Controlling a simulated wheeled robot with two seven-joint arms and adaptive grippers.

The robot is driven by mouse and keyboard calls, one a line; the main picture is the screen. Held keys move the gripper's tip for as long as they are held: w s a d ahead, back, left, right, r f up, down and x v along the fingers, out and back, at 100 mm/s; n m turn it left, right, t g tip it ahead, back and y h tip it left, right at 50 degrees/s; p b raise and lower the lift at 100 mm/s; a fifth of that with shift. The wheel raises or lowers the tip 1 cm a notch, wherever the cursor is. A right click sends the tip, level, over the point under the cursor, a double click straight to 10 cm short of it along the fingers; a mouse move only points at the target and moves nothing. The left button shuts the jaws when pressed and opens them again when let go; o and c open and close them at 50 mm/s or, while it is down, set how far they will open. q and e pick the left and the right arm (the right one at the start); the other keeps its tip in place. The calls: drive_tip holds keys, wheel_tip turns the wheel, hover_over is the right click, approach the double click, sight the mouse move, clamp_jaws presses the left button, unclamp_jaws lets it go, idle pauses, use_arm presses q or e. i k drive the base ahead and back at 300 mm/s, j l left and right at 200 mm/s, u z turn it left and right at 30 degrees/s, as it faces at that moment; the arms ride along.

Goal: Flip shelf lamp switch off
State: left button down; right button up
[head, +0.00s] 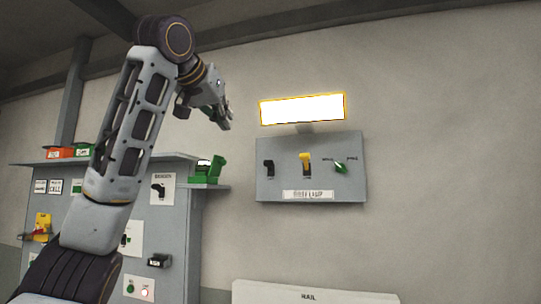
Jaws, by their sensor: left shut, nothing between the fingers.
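The shelf lamp (302,109) is a bright white, lit rectangle with a yellow edge, above a grey switch panel (285,186) on the wall. The panel carries a black switch (269,168), a yellow switch (306,163) and a green knob (340,167). A white label (308,194) below them seems to read "SHELF LAMP". My left gripper (226,122) is shut and empty, up and left of the panel and apart from it. My right gripper is not in view.
A grey cabinet (187,230) stands at the left, partly behind my left arm, with signs and small devices on its face. A green bin (209,170) sits on its top right shelf. A white board marked "RAIL" (309,296) is at the bottom. Bare wall surrounds the panel.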

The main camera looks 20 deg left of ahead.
sight(268, 163)
drive_tip(key=i+j, duration=0.1)
drive_tip(key=i, duration=0.8)
